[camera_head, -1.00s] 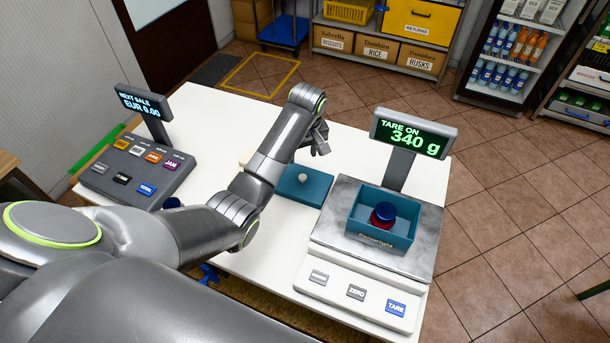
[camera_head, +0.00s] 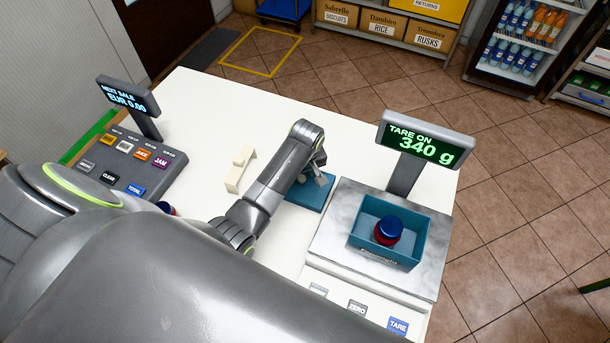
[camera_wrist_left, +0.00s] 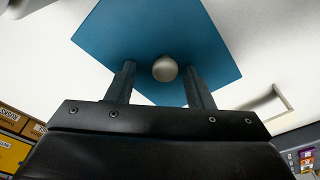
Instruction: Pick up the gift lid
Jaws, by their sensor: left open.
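The gift lid (camera_head: 312,194) is a flat teal square lying on the white table, left of the scale. In the left wrist view the lid (camera_wrist_left: 150,25) shows a round pale knob (camera_wrist_left: 165,68) at its middle. My left gripper (camera_head: 322,178) is over the lid and hides its knob in the head view. In the left wrist view the gripper (camera_wrist_left: 160,85) is open, with one finger on each side of the knob. I cannot tell whether the fingers touch it. My right gripper is not in view.
The scale (camera_head: 338,230) holds an open teal box (camera_head: 375,253) with a blue-topped jar (camera_head: 388,230) inside; its display (camera_head: 425,140) reads 340 g. A cream handle-shaped block (camera_head: 240,168) stands left of the gripper. The till (camera_head: 140,160) is further left. The back of the table is clear.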

